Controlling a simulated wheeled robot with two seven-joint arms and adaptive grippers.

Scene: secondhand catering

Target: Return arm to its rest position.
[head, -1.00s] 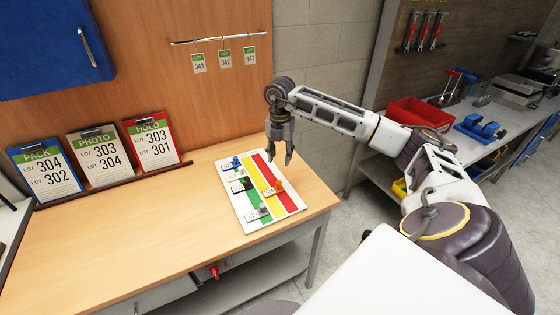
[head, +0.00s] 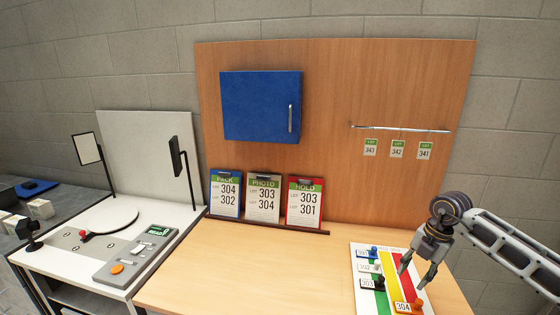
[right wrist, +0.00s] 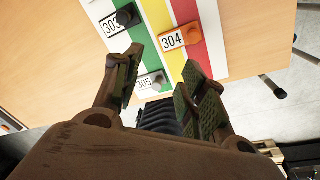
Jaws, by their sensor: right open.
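My right arm comes in from the right in the head view. Its right gripper (head: 418,274) is open and empty, pointing down above the striped board (head: 392,265) on the wooden bench. The right wrist view shows the two fingers (right wrist: 158,95) spread apart with nothing between them. My left gripper is not in view.
The wooden bench (head: 240,265) is clear left of the board. Clipboards marked PACK (head: 225,195), PHOTO (head: 263,198) and HOLD (head: 304,203) stand at its back. A blue cabinet (head: 260,106) and a rail (head: 400,127) with lot tags are on the wall. A photo turntable (head: 108,217) stands left.

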